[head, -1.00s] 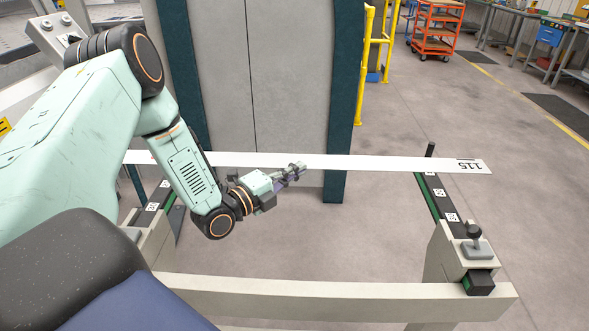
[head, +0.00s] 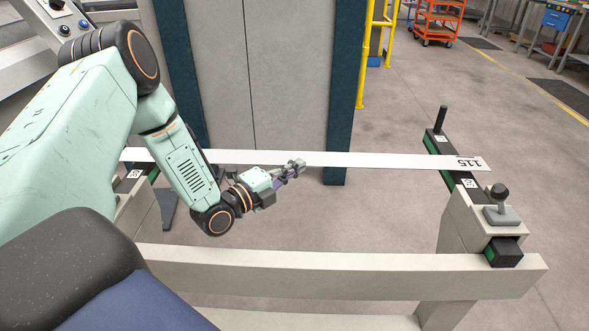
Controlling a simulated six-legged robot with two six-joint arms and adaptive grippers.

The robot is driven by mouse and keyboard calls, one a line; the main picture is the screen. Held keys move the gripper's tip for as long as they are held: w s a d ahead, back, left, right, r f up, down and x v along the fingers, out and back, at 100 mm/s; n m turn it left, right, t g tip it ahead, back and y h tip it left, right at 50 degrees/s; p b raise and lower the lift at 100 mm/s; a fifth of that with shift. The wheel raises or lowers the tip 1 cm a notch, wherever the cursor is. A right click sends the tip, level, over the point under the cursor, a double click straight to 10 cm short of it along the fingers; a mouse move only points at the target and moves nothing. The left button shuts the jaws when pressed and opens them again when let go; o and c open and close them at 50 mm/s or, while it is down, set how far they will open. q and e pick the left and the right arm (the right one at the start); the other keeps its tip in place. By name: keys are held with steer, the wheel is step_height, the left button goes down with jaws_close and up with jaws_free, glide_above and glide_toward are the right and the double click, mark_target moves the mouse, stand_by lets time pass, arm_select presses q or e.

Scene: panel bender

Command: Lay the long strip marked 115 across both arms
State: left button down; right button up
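The long white strip (head: 370,160) runs nearly level across the head view, with 115 printed at its right end. My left gripper (head: 297,167) is shut on its near edge around the middle. The strip crosses over the right black-and-green support arm (head: 439,148), with its end past that arm. To the left it passes over the left support arm (head: 137,176), partly hidden behind my own arm. I cannot tell whether the strip touches either support arm. My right gripper is not in view.
An upright black post (head: 440,119) stands at the right support arm's far end, beyond the strip. A knob (head: 500,192) sits on the near end block. A beige crossbeam (head: 330,275) runs in front. A grey cabinet (head: 265,75) stands behind; open floor lies right.

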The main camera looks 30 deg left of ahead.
arm_select(q)
steer(key=shift+w+a+f+b, duration=0.1)
steer(key=shift+w+f+b, duration=0.05)
steer(key=shift+f+b, duration=0.25)
steer(key=shift+w+a+f+b, duration=0.15)
steer(key=shift+f+b, duration=0.1)
steer(key=shift+f, duration=0.15)
arm_select(e)
steer(key=shift+s+f, duration=0.15)
steer(key=shift+f, duration=0.75)
stand_by(0.5)
steer(key=shift+d, duration=0.1)
arm_select(q)
steer(key=shift+w, duration=0.25)
steer(key=shift+a, duration=0.1)
